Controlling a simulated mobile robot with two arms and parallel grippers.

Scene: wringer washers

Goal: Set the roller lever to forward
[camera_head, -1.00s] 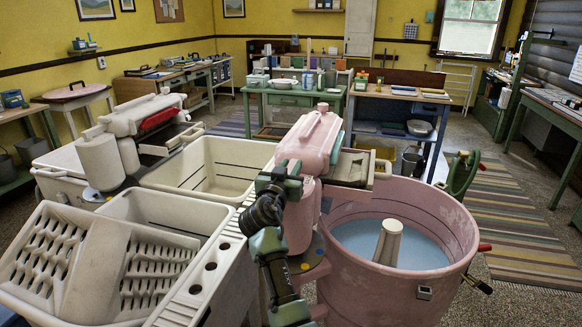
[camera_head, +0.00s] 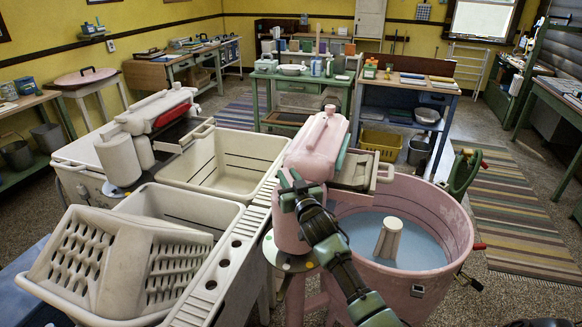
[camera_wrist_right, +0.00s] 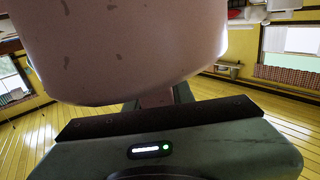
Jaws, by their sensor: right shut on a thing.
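The pink wringer head (camera_head: 318,145) stands beside the pink washer tub (camera_head: 345,290), which holds bluish water and a pale agitator (camera_head: 390,238). My right gripper (camera_head: 286,186) is at the near left side of the wringer head. In the right wrist view a pink rounded housing (camera_wrist_right: 150,45) fills the top. Below it, my right gripper (camera_wrist_right: 156,98) is shut on a small pinkish piece, which I take to be the roller lever (camera_wrist_right: 155,97). Most of the lever is hidden, so I cannot read its setting. My left gripper is not in view.
A second, cream wringer (camera_head: 150,112) and cream tubs (camera_head: 225,165) stand to the left. A ribbed washboard piece (camera_head: 110,262) lies over the near tub. A green and a blue workbench stand behind.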

